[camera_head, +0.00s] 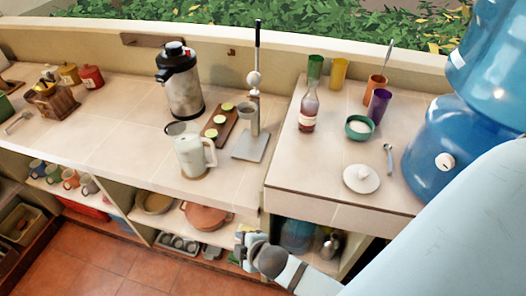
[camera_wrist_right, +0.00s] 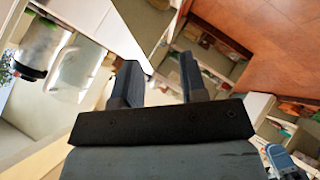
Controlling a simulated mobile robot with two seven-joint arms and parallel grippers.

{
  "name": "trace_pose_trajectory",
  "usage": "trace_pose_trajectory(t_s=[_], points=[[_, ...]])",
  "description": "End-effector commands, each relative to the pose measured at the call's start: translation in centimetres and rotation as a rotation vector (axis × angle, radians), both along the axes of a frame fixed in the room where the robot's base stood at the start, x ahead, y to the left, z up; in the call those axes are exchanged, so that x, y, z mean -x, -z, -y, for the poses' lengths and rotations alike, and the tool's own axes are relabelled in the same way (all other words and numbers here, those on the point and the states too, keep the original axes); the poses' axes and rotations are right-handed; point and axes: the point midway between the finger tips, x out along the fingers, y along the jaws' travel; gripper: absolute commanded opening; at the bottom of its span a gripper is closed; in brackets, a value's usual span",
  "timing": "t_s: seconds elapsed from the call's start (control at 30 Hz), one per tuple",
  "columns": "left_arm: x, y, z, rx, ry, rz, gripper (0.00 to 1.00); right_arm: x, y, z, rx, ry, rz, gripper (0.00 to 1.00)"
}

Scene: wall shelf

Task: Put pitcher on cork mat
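The pale pitcher (camera_head: 190,158) stands upright near the front edge of the left counter, its handle toward the right. A thin brown edge shows under its base; I cannot tell whether this is the cork mat. No other cork mat can be made out clearly. My right gripper (camera_head: 244,240) is below and to the right of the pitcher, in front of the shelves and apart from it. In the right wrist view its two fingers (camera_wrist_right: 161,78) are spread with nothing between them, and the pitcher (camera_wrist_right: 72,72) is to their left. My left gripper is not in view.
A steel airpot (camera_head: 182,85) and a dark-rimmed round dish (camera_head: 180,128) are behind the pitcher. A board with green-topped items (camera_head: 211,132) and a stand on a grey plate (camera_head: 248,147) are to its right. Counter to the pitcher's left is clear.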

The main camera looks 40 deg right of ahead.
Motion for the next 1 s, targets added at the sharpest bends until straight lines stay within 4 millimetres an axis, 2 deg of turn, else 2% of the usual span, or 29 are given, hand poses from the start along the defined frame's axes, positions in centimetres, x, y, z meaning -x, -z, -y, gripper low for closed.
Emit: trace_pose_trajectory(t_s=[0.03,0.1,0.2,0.3,0.43,1.0], points=[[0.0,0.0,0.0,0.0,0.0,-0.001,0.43,2.3,0.5,0.4,-0.169,0.087,-0.011,0.39],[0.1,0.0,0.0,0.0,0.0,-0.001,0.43,4.4,0.6,0.9,-0.387,0.204,-0.018,0.39],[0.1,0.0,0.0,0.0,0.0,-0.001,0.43,6.4,0.4,1.5,-0.61,0.329,-0.027,0.39],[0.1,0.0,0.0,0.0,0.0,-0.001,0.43,7.5,0.2,2.0,-0.733,0.401,-0.032,0.39],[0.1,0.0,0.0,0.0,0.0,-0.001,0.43,7.7,0.1,2.1,-0.778,0.425,-0.032,0.39],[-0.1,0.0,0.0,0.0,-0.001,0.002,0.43,7.6,0.1,2.0,-0.772,0.422,-0.032,0.39]])
